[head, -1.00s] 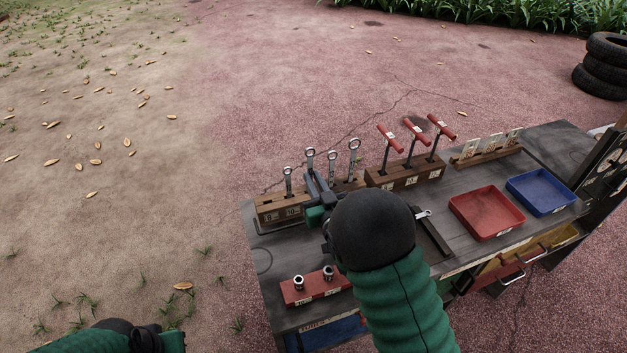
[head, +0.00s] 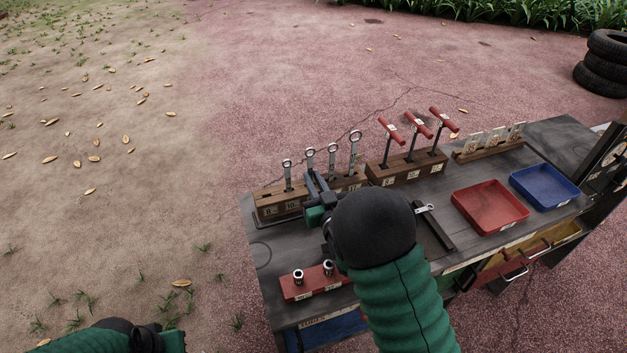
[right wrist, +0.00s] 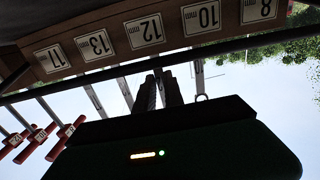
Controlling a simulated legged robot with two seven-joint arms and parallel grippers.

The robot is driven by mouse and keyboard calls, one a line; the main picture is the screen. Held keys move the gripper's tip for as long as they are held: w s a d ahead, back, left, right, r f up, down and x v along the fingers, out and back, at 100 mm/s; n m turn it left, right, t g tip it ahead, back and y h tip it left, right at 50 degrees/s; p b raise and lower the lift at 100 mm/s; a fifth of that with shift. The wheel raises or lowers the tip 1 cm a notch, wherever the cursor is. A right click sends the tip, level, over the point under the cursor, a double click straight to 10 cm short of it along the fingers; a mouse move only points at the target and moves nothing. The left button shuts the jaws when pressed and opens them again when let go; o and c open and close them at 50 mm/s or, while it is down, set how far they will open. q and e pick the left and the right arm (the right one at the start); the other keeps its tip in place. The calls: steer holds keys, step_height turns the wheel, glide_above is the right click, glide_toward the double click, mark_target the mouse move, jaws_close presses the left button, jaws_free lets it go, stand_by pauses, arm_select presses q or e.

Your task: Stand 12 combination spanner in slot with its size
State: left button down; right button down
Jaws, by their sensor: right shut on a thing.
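The wooden spanner rack (head: 262,213) stands at the cart's back left; its labels 8, 10, 12 (right wrist: 145,29), 13 and 17 show in the right wrist view. My right gripper (head: 312,178) is shut on the 12 spanner (head: 309,158), which is upright, ring end up, at the 12 position. Its lower end is hidden, so I cannot tell how deep it sits. Spanners stand in the 10 (head: 287,174), 13 (head: 332,160) and 17 (head: 355,150) positions beside it. My gripper's fingers (right wrist: 160,92) show below the 12 label in the right wrist view.
A block of red T-handle tools (head: 409,174) stands right of the rack. A red socket holder (head: 315,284) is in front. Red (head: 490,207) and blue (head: 545,187) trays lie to the right. A ring-ended metal tool (head: 426,208) lies partly behind my right arm.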

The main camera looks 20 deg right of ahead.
steer(key=shift+f, duration=0.3)
steer(key=c, duration=1.4)
jaws_free()
steer(key=shift+o, duration=0.2)
steer(key=shift+r, duration=0.1)
